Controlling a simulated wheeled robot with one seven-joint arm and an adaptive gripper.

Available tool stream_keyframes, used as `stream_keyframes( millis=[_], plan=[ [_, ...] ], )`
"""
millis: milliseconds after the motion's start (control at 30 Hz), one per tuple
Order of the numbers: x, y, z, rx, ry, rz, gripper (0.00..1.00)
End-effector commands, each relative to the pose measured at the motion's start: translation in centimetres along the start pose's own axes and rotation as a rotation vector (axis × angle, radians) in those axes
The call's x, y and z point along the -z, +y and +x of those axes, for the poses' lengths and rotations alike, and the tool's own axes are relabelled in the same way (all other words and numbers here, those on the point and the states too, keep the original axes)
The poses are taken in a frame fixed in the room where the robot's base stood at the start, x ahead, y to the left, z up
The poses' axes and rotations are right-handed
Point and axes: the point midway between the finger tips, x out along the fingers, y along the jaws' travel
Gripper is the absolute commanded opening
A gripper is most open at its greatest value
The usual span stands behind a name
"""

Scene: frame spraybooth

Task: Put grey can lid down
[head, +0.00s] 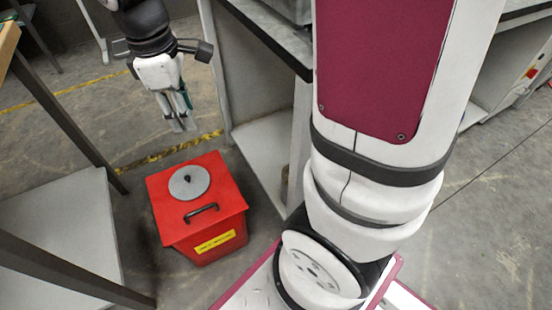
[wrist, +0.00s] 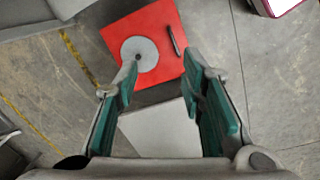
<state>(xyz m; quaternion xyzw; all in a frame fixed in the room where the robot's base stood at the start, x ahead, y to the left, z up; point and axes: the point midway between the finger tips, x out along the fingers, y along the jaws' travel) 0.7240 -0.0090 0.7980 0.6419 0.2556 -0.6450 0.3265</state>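The red can (head: 203,238) is a square red box with a yellow label on its front, standing on the floor. The grey lid (head: 189,182), a round disc with a small dark knob, lies flat on the can's top, behind a black handle (head: 201,213). In the wrist view the lid (wrist: 147,58) shows on the red top beyond the left fingertip. My gripper (wrist: 162,68) is open and empty, its green-padded fingers spread apart. In the head view my gripper (head: 181,121) points down, above and apart from the can and lid.
A bench with a pale lower shelf (head: 262,150) stands just right of the can. A table with dark legs and a pale lower panel (head: 62,225) stands at left. A yellow line (head: 170,152) crosses the open concrete floor behind the can.

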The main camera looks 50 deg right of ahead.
Motion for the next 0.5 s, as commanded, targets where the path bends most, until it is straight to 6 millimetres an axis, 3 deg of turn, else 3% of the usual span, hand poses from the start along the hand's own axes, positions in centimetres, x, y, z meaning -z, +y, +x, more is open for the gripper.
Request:
stream_keyframes(
  millis=[33,200,500],
  plan=[
    [-1.3,-1.2,-1.6,-0.002,0.008,0.062,0.36],
    [-5.7,-5.8,-5.1,0.016,0.018,0.286,0.36],
    [-12.8,-14.5,-7.8,0.062,0.033,0.656,0.36]
  ],
)
